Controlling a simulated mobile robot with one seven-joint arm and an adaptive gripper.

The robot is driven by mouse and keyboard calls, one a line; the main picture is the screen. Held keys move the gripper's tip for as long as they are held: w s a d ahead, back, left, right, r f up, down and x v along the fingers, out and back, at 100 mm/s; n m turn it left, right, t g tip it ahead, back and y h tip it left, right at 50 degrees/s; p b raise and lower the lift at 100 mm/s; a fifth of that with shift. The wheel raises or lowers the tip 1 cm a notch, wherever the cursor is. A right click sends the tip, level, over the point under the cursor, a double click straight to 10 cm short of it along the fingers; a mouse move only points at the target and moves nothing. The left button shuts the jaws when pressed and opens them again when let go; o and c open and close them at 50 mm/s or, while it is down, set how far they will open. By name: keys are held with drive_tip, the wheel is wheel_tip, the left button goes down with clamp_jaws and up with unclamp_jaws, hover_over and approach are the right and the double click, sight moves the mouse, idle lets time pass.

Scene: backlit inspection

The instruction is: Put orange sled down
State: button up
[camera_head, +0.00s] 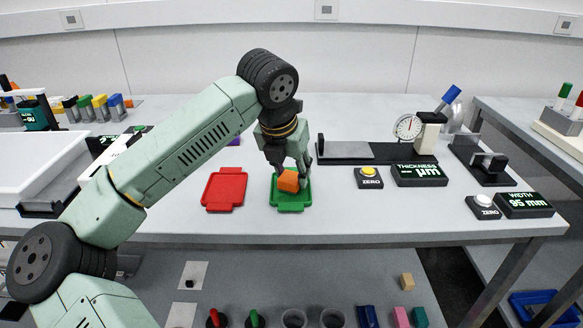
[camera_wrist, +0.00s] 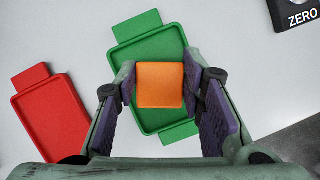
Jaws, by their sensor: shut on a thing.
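The orange sled (camera_head: 288,181) is a small orange block held between the fingers of my gripper (camera_head: 290,172). In the wrist view the orange sled (camera_wrist: 160,85) shows its square top between the purple finger pads of my gripper (camera_wrist: 168,88). The sled is over the green tray (camera_head: 291,207), whose rim and tabs show around it in the wrist view (camera_wrist: 150,47). I cannot tell whether the sled's underside touches the tray; it is hidden.
A red tray (camera_head: 223,188) lies empty to the left. The table between red and green trays is clear.

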drive_tip(key=shift+f, duration=0.2)
drive_tip(key=shift+f, duration=0.2)
drive_tip(key=o, duration=1.1)
drive_tip(key=shift+o, duration=0.2)
drive_tip(key=shift+r, duration=0.15)
